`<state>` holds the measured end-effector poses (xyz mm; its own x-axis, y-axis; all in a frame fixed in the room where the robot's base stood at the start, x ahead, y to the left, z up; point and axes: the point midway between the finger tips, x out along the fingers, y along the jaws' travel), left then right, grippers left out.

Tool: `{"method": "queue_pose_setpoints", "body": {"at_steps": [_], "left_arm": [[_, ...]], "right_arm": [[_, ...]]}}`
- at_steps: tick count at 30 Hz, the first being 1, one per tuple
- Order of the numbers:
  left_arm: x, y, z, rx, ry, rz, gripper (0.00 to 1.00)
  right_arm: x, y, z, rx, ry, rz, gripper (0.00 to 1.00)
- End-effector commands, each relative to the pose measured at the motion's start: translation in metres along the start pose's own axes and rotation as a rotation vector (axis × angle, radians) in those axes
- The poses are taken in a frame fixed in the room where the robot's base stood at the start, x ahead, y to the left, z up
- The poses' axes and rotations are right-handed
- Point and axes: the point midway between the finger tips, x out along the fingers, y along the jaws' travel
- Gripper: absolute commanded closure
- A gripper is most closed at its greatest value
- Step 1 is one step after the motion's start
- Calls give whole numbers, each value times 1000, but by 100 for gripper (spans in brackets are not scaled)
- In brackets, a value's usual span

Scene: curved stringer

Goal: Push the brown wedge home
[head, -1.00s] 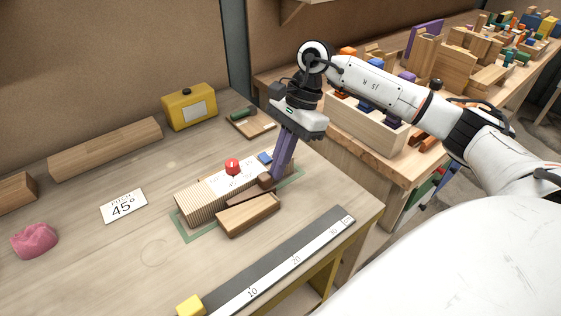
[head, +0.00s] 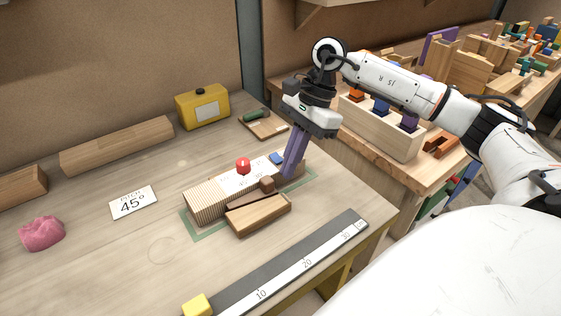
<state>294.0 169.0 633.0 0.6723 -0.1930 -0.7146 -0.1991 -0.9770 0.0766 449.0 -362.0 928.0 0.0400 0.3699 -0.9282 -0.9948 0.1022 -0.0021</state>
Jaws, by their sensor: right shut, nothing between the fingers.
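The brown wedge (head: 248,198) is a dark, thin piece with a raised block at its right end. It lies between a ribbed block (head: 208,201) with a white dial face and red knob (head: 243,165), and a lighter wooden block (head: 259,215) in front. My right gripper (head: 288,174) points down with its purple fingers shut and empty. Its tips are just right of the wedge's raised end, near a small blue piece (head: 277,158). I cannot tell whether the tips touch the wedge. My left gripper is not in view.
A ruler (head: 300,262) with a yellow block (head: 197,305) lies along the front edge. A 45° card (head: 133,202), a pink lump (head: 41,233), a long wooden bar (head: 117,146) and a yellow box (head: 203,106) are around. The front-left tabletop is clear.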

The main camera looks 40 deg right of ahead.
Motion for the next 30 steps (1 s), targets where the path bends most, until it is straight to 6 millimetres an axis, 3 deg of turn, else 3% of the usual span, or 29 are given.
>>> {"method": "queue_pose_setpoints", "body": {"at_steps": [1,9,15,30], "left_arm": [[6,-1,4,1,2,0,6],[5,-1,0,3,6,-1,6],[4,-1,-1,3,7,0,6],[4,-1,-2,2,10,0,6]], "right_arm": [[-2,0,-15,9,4,-3,100],[-71,-2,-11,4,5,-7,100],[-98,-1,-12,6,6,-4,100],[-105,0,-12,6,8,-1,100]]}}
